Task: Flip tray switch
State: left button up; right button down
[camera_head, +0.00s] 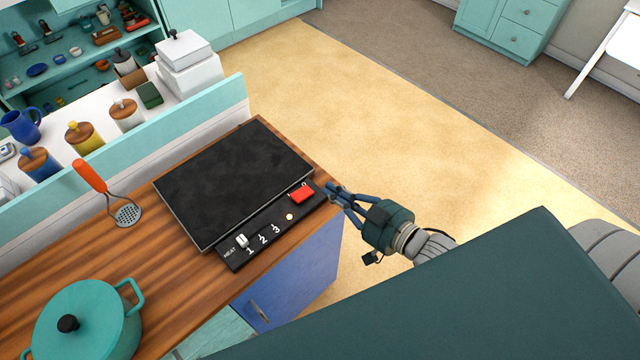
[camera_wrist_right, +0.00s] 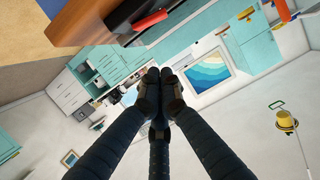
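A black warming tray (camera_head: 235,180) lies on the wooden counter, with a dark control strip (camera_head: 270,228) along its near edge. On the strip are a red switch (camera_head: 301,195), a small round light (camera_head: 289,217), and a white slider (camera_head: 242,240) by the marks HEAT, 1, 2, 3. My right gripper (camera_head: 331,190) is just right of the red switch, apart from it, by the counter's edge. In the right wrist view its fingertips (camera_wrist_right: 153,76) are together with nothing visible between them, and the red switch (camera_wrist_right: 150,21) shows above them. My left gripper is out of view.
A teal pot (camera_head: 88,322) stands at the counter's near left. A raised teal ledge (camera_head: 150,140) with canisters runs along the back. Open floor (camera_head: 400,120) lies right of the counter.

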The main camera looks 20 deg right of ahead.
jog(key=shift+v, duration=1.45)
